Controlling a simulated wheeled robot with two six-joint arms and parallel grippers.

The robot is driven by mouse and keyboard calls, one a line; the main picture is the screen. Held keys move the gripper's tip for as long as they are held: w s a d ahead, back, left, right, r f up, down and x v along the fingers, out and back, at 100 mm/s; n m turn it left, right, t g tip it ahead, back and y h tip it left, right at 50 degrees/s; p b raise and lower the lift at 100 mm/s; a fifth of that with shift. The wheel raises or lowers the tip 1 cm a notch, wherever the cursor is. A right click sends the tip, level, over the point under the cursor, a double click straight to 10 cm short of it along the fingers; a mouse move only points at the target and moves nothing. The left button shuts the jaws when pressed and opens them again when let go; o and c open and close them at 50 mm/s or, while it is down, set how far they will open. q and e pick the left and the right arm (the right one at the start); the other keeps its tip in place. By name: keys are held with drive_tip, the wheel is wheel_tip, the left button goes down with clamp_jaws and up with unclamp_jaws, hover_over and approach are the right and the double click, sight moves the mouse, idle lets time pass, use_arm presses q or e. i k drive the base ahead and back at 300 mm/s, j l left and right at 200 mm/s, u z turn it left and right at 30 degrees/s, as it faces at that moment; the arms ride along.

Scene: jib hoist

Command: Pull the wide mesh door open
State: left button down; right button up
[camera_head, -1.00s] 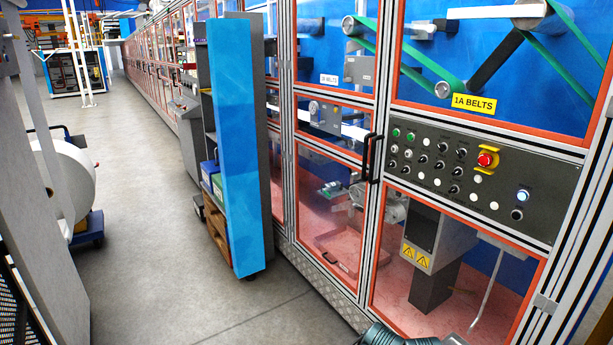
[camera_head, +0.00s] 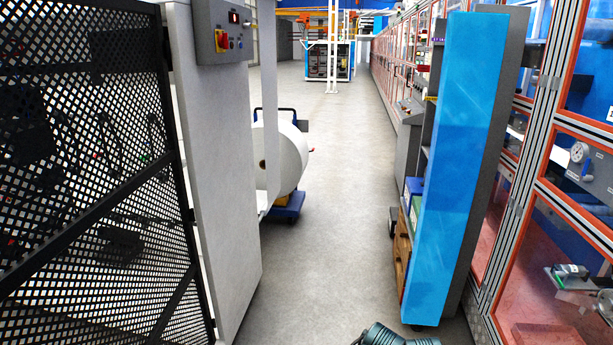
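The wide mesh door (camera_head: 90,220) is a black perforated panel with a dark frame and diagonal braces. It fills the left side of the head view, cut off by the left and bottom picture edges. Its right edge meets a pale grey upright panel (camera_head: 215,200), and I see no clear gap there. Dark shapes behind the mesh are hard to make out. I cannot make out a handle on the part in view. Neither of my grippers can be recognised in the view.
A grey control box (camera_head: 222,32) with a red knob sits on the panel's top. A white roll (camera_head: 290,160) stands on a blue cart beyond. A tall blue shelf end (camera_head: 455,170) and orange-framed machine doors (camera_head: 575,215) line the right. The grey floor (camera_head: 340,230) between is clear.

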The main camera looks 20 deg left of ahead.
sight(13, 275)
drive_tip(key=i+u, duration=0.2)
drive_tip(key=i, duration=1.05)
drive_tip(key=i+u, duration=0.1)
drive_tip(key=u, duration=4.85)
